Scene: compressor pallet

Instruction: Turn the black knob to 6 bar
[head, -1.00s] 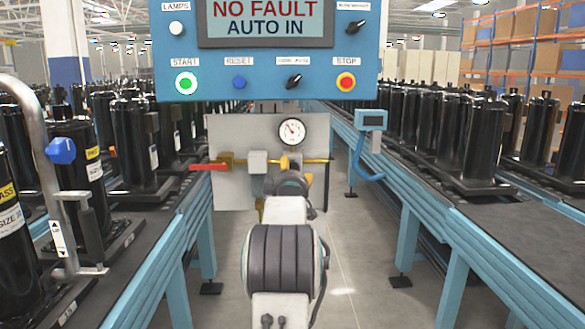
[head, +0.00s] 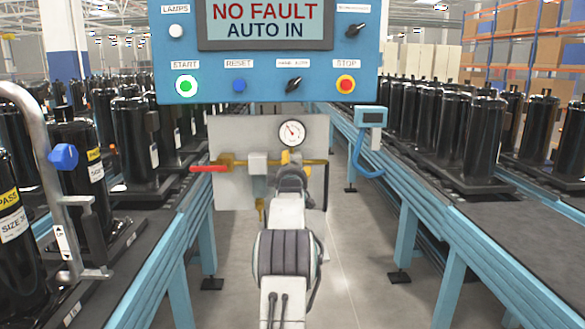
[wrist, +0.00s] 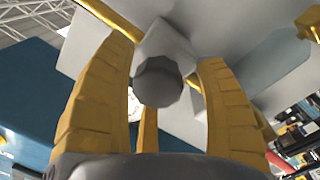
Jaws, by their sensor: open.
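The black knob (wrist: 158,84) shows in the wrist view as a dark grey, faceted end below a pale block on a yellow pipe. My gripper (wrist: 165,58) is open, with yellow fingers left and right of the knob and a third partly seen behind it. Gaps show between the knob and the side fingers. In the head view my gripper (head: 291,177) is in front of the pipework below the round pressure gauge (head: 292,133), and my arm hides the knob. The gauge needle points to the upper left; its figures are too small to read.
A yellow pipe (head: 315,161) with a red lever (head: 208,169) runs across a grey backplate (head: 230,135). A blue control panel (head: 215,65) hangs above, reading NO FAULT, AUTO IN. Conveyors with black compressors flank both sides. Floor between them is clear.

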